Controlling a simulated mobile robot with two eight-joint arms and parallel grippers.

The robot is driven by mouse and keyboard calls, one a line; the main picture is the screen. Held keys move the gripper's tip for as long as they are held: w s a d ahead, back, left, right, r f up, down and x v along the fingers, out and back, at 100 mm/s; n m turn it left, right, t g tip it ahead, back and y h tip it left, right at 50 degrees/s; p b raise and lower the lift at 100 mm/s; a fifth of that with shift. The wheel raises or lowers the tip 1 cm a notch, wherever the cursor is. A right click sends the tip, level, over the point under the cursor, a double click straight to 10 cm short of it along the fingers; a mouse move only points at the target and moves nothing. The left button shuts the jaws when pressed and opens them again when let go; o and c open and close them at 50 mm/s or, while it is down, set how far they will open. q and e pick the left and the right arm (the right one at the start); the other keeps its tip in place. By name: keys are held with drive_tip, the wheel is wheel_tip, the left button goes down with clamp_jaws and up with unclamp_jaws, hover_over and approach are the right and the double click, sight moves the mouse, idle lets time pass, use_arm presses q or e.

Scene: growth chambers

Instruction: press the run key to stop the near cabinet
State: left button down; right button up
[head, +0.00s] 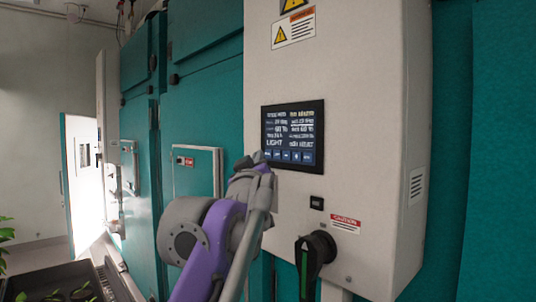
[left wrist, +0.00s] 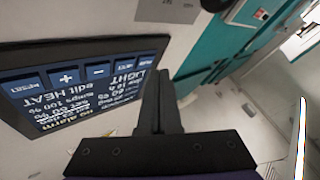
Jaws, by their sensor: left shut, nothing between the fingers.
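The near cabinet's control box (head: 350,60) is white and carries a dark touch screen (head: 292,133) with lit text and a row of blue keys along its lower edge. In the left wrist view the screen (left wrist: 85,90) appears upside down, with its plus and minus keys readable. The end key, which seems to read RUN (left wrist: 148,59), lies closest to my fingertips. My left gripper (head: 262,158) is shut and empty at the screen's lower left corner; its shut fingers also show in the left wrist view (left wrist: 158,78). I cannot tell whether they touch the screen.
Below the screen are a small black switch (head: 316,202), a red caution label (head: 345,224) and a black rotary handle (head: 314,255). Teal cabinets (head: 200,110) stand to the left. A dark tray (head: 60,281) with seedlings is at lower left.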

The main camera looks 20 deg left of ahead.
use_arm(q)
drive_tip(key=s, duration=0.1)
drive_tip(key=s+a, duration=0.1)
drive_tip(key=s, duration=0.1)
drive_tip(key=s+a+p, duration=0.1)
drive_tip(key=shift+s, duration=0.25)
use_arm(e)
drive_tip(key=shift+w+r, duration=0.45)
drive_tip(key=shift+r, duration=0.3)
use_arm(q)
drive_tip(key=shift+d, duration=0.1)
